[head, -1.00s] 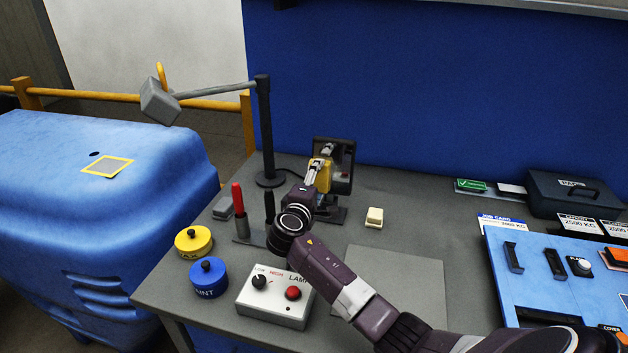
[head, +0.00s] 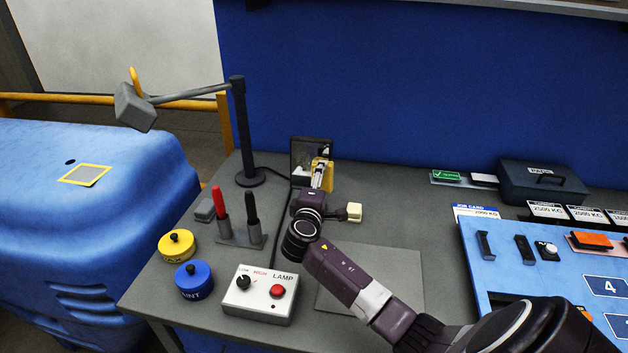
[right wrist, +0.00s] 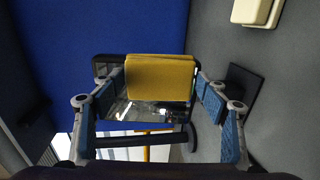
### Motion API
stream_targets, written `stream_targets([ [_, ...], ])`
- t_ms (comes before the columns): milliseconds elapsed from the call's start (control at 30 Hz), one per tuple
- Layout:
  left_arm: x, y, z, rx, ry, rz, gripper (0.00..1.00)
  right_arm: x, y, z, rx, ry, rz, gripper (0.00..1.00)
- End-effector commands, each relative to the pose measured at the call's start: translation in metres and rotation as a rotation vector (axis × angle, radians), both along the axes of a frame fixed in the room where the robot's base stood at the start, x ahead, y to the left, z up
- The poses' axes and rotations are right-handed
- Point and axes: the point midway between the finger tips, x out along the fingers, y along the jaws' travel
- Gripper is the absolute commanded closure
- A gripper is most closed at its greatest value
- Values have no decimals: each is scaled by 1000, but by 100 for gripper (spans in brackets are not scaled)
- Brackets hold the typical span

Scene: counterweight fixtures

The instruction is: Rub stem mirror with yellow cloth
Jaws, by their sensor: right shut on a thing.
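The stem mirror (head: 302,148) stands at the back of the grey bench, a dark-framed upright panel. The yellow cloth (head: 329,175) is a folded pad at its right edge in the head view. My right gripper (head: 319,177) is shut on the cloth and hides the mirror's lower part and stem. In the right wrist view the cloth (right wrist: 160,80) sits between the fingertips and covers part of the mirror (right wrist: 150,112). I cannot tell whether the cloth touches the glass. My left gripper is not in view.
A cream block (head: 354,212) lies right of my gripper. A dark post lamp (head: 243,130), a red and black pen holder (head: 240,237), yellow (head: 176,245) and blue (head: 194,280) pots and a lamp switch box (head: 262,294) stand left and in front. A blue panel (head: 480,270) lies right.

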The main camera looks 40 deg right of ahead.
Motion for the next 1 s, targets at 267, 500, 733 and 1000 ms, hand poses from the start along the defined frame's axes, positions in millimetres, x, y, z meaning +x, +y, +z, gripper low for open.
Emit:
stream_targets([
  [267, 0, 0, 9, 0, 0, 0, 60, 0, -4, 11, 0, -3, -1, 52],
  [500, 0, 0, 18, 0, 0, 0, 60, 2, -6, 23, 0, -3, -2, 52],
  [733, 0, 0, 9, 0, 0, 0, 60, 15, 6, 21, 0, -4, 0, 52],
  [1000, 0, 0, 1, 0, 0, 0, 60, 30, 21, 21, 1, -3, -1, 52],
])
